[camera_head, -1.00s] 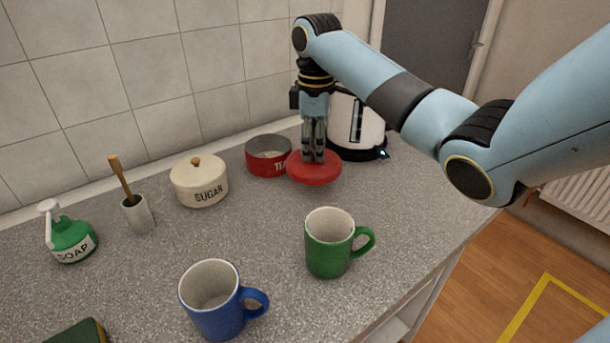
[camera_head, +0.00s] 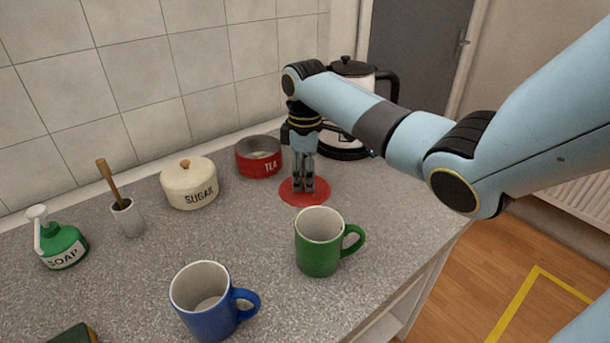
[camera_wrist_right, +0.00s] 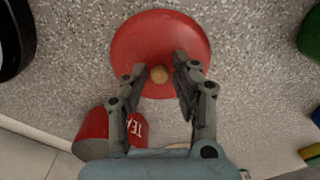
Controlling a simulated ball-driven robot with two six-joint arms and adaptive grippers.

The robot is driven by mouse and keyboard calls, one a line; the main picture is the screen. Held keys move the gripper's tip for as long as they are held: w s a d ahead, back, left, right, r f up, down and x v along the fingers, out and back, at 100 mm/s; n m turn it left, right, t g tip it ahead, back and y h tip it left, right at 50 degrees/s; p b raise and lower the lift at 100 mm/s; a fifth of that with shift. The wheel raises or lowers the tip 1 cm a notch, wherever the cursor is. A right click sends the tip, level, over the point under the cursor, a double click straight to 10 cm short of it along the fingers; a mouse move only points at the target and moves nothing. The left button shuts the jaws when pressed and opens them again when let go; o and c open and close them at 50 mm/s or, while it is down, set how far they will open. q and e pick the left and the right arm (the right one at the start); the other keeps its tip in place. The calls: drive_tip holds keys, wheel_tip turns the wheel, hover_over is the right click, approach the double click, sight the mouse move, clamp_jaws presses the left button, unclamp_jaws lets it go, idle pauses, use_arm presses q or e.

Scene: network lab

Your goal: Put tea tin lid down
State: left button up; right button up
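The red round tea tin lid (camera_head: 305,199) lies flat on the grey counter, right of and in front of the tin. In the right wrist view, the lid (camera_wrist_right: 152,30) shows a small wooden knob (camera_wrist_right: 159,74). My right gripper (camera_head: 304,188) points straight down over the lid. Its fingers stand on either side of the knob, with a gap showing on both sides, so it is open. The red tea tin (camera_head: 258,165) stands uncovered behind the lid. My left gripper is not in view.
A kettle (camera_head: 352,72) stands close behind my right gripper. A green mug (camera_head: 318,258) is in front of the lid, a blue mug (camera_head: 205,318) further forward. A sugar pot (camera_head: 190,190), utensil cup (camera_head: 128,220) and soap bottle (camera_head: 64,250) stand left. The middle counter is clear.

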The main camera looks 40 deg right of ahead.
drive_tip(key=shift+o, duration=0.9)
drive_tip(key=shift+r, duration=0.1)
wheel_tip(320, 180, up, 12)
drive_tip(key=shift+b, duration=0.35)
